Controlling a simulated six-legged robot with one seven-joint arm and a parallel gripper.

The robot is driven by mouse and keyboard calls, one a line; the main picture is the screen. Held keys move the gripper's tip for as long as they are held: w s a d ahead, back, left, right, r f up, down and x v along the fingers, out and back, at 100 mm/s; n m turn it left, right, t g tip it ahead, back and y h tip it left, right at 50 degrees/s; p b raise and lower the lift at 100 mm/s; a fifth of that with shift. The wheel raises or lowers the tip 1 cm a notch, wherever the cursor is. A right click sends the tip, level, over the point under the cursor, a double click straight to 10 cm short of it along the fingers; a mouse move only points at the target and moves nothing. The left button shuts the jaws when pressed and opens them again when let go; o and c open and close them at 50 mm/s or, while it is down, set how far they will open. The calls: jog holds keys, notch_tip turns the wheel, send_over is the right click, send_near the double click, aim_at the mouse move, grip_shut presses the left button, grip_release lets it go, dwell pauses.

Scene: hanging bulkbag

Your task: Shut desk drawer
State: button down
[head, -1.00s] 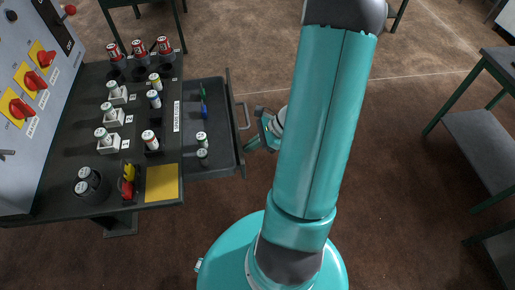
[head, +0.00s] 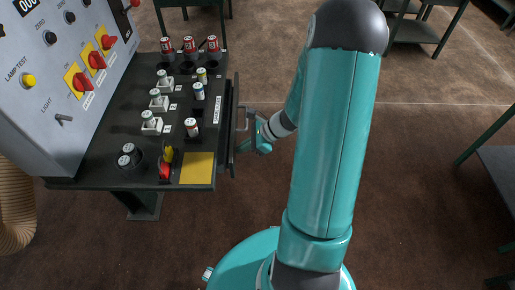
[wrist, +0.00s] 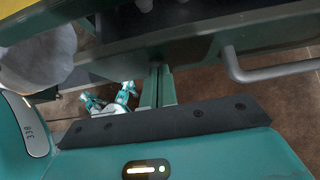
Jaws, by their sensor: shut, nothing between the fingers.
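The desk drawer's dark front (head: 234,105) stands close along the right edge of the black desk (head: 110,172). Its inside no longer shows; a thin dark strip lies between front and desk edge, and I cannot tell whether it is fully shut. The drawer handle (head: 245,118) is a grey bar on the front, and it shows in the wrist view (wrist: 275,72). My gripper (head: 243,146) is at the drawer front, beside the handle and not around it. In the wrist view its fingers (wrist: 157,75) are together, empty, with tips at or against the front; contact is unclear.
A grey control panel (head: 60,75) with red switches stands on the desk's left. Another table (head: 495,165) stands at right. The brown floor between is clear.

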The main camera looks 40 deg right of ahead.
aim_at(226, 147)
jog(key=w+a, duration=0.1)
jog(key=a, duration=0.1)
jog(key=w+a, duration=0.1)
jog(key=a, duration=0.1)
jog(key=shift+w, duration=0.4)
jog(key=shift+w+a, duration=0.2)
jog(key=shift+a, duration=0.2)
jog(key=shift+a+r, duration=0.1)
jog(key=shift+a, duration=0.05)
jog(key=shift+s+d, duration=0.15)
jog(key=shift+d, duration=0.35)
jog(key=s+d+f+v, duration=0.1)
jog(key=f+v, duration=0.1)
jog(key=v, duration=1)
jog(key=shift+s+d+r, duration=0.2)
jog(key=shift+s+d, duration=0.05)
jog(key=shift+d, duration=0.25)
